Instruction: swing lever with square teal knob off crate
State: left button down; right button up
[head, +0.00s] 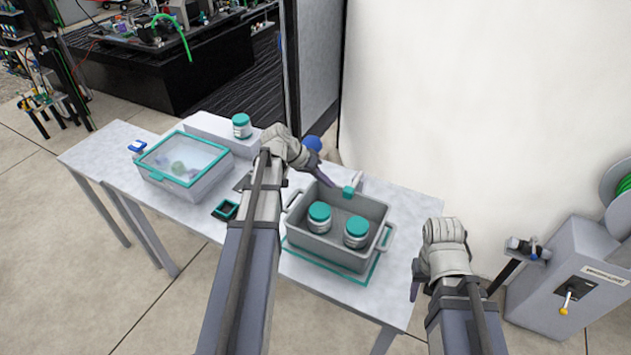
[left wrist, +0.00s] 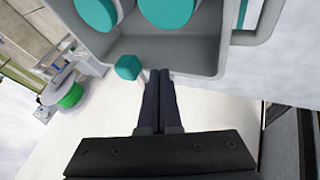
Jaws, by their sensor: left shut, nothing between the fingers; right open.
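The grey crate (head: 318,243) stands on the table and holds two jars with teal lids (head: 319,212). The square teal knob (head: 348,191) is at the crate's far rim, with a short pale lever part (head: 358,181) beside it. The knob also shows in the left wrist view (left wrist: 127,67), just left of my fingertips and apart from them. My left gripper (head: 329,184) is shut and empty at the crate's far rim, left of the knob in the head view. My right gripper (head: 414,292) is open and empty, off the table's right end. Most of the lever is hidden.
A teal-rimmed, clear-lidded box (head: 185,165) stands at the table's left, with a white block (head: 212,130) and another jar (head: 241,126) behind. A small dark tray (head: 225,210) lies left of the crate. A blue ball (head: 313,143) shows behind my left gripper.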

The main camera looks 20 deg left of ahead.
aim_at(348, 193)
pick_arm(q)
jog(key=shift+s+d+r, duration=0.1)
jog(key=shift+d+r, duration=0.05)
jog(key=shift+d, duration=1.2)
pick_arm(e)
jog(key=shift+r, duration=0.1)
